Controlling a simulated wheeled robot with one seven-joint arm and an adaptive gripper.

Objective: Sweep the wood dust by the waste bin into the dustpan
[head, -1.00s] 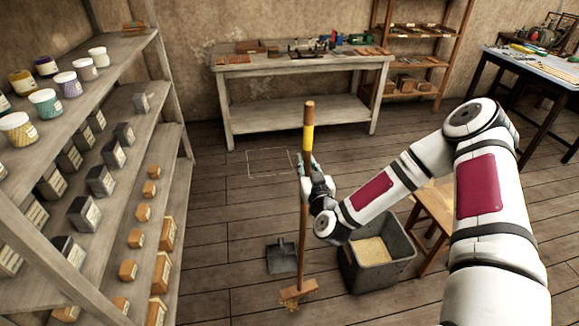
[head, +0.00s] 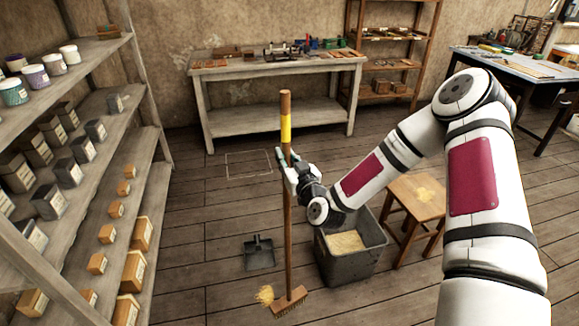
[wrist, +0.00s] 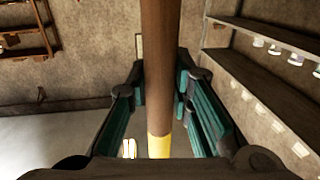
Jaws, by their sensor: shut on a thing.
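My gripper (head: 288,177) is shut on the wooden handle of the broom (head: 288,220), below its yellow band. The wrist view shows the handle (wrist: 159,70) between the teal finger pads. The broom stands nearly upright with its head (head: 290,301) at the floor. A small pile of wood dust (head: 265,295) lies on the floor just left of the broom head. The grey dustpan (head: 259,253) lies flat on the floor behind the dust. The grey waste bin (head: 349,262), holding pale dust, stands right of the broom.
A wooden stool (head: 416,198) stands right of the bin. A tall shelf with jars and boxes (head: 120,170) runs along the left. A workbench (head: 275,120) stands at the back wall. The floor between the dustpan and workbench is clear, with a marked outline (head: 249,163).

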